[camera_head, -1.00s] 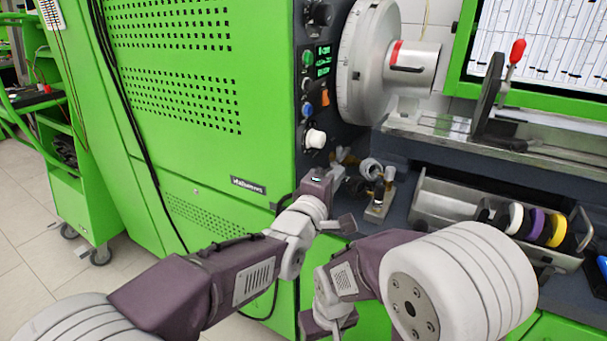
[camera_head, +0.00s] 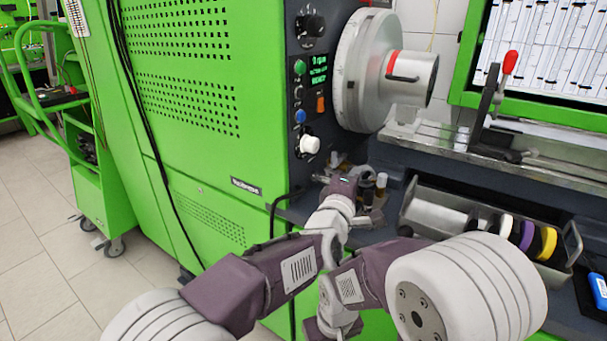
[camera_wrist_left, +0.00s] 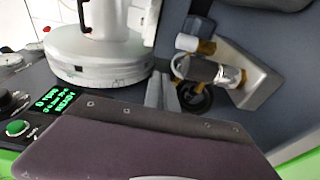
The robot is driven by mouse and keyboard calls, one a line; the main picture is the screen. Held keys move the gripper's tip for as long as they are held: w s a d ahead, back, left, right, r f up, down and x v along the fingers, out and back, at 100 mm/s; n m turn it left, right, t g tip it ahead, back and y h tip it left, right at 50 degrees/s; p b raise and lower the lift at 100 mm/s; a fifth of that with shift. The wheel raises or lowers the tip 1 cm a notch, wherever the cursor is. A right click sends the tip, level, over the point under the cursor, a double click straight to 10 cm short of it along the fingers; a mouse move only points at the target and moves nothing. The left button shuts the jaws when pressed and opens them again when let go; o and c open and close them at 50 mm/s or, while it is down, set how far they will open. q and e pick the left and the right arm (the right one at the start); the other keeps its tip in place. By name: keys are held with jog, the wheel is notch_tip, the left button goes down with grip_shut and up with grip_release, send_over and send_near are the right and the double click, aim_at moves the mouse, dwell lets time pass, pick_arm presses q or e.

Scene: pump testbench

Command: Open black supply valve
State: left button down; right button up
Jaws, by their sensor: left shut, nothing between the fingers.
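In the left wrist view a black round handle (camera_wrist_left: 197,98), which looks like the black supply valve, sits low on the brass and metal fittings. My left gripper (camera_wrist_left: 162,92) is shut and empty, its fingertips close beside the handle's left side; I cannot tell whether they touch. In the head view my left gripper (camera_head: 346,183) is at the small fittings (camera_head: 376,186) below the chuck, and the black handle is hidden there. My right arm is bent at the bottom of the head view, and its fingers do not show.
The chuck (camera_head: 357,72) and the white knob (camera_head: 310,145) on the control panel are just above the left gripper. A metal tray (camera_head: 430,212) with coloured discs stands to the right. A green cart (camera_head: 103,200) stands at far left, with open floor before it.

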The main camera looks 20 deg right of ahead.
pick_arm(q)
jog(key=shift+d, duration=0.3)
dwell(0.5)
jog(key=shift+s+a+f+b, duration=0.15)
jog(key=shift+a+b, duration=0.05)
jog(key=shift+b, duration=0.25)
jog(key=b+v, duration=0.4)
jog(key=v, duration=0.4)
jog(key=shift+s+a, duration=0.2)
